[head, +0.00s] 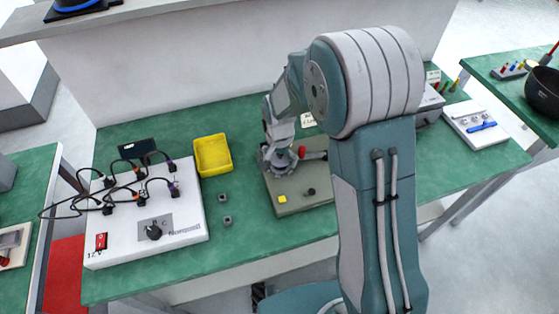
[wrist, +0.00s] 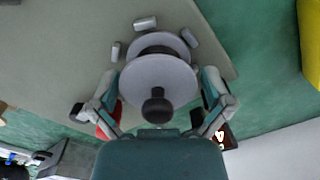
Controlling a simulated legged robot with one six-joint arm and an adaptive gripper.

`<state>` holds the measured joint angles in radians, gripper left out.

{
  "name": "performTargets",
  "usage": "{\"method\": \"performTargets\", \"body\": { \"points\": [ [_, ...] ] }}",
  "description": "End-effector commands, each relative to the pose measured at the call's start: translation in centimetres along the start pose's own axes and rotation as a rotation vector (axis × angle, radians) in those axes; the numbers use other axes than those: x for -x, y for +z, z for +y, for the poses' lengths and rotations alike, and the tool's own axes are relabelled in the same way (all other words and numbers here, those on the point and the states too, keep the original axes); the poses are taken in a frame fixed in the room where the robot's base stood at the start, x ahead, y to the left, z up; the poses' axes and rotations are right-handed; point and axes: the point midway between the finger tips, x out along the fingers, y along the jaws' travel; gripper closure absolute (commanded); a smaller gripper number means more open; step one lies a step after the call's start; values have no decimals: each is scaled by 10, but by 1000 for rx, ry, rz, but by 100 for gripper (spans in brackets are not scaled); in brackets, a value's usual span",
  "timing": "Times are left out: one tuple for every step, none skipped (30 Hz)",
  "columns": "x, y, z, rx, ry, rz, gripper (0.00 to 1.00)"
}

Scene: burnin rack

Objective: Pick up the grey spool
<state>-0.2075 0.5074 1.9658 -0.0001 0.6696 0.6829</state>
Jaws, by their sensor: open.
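The grey spool (wrist: 158,75) is near the middle of the wrist view. It has two pale round flanges, a dark core between them and a black knob on the near face. My gripper (wrist: 158,84) is open, with one finger on each side of the spool. Whether the fingers touch it, I cannot tell. In the head view my gripper (head: 281,158) is low over the olive-grey board (head: 295,208), and the spool is hard to separate from the gripper there.
Several small grey blocks (wrist: 145,22) surround the spool's far side. A yellow tray (head: 213,155) and two small grey cubes (head: 225,220) lie left of the board. A white cabled box (head: 185,225) stands further left. The board carries a yellow button (head: 282,199) and black knob (head: 311,191).

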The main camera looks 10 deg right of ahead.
Motion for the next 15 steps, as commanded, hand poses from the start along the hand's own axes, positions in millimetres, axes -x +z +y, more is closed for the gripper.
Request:
{"method": "performTargets", "body": {
  "points": [
    [-1,0,0,0,0,0,0],
    [-1,0,0,0,-1,1,0],
    [-1,0,0,0,-1,1,0],
    [-1,0,0,0,-1,1,0],
    [-1,0,0,0,-1,1,0],
    [-1,0,0,0,-1,1,0],
    [-1,0,0,0,-1,1,9],
    [-1,0,0,0,-1,1,22],
    [-1,0,0,0,-1,1,40],
    [-1,0,0,0,-1,1,53],
    [-1,0,0,0,-1,1,64],
    [-1,0,0,0,-1,1,64],
    [-1,0,0,0,-1,1,64],
    [-1,0,0,0,-1,1,64],
    [-1,0,0,0,-1,1,72]
  ]
}}
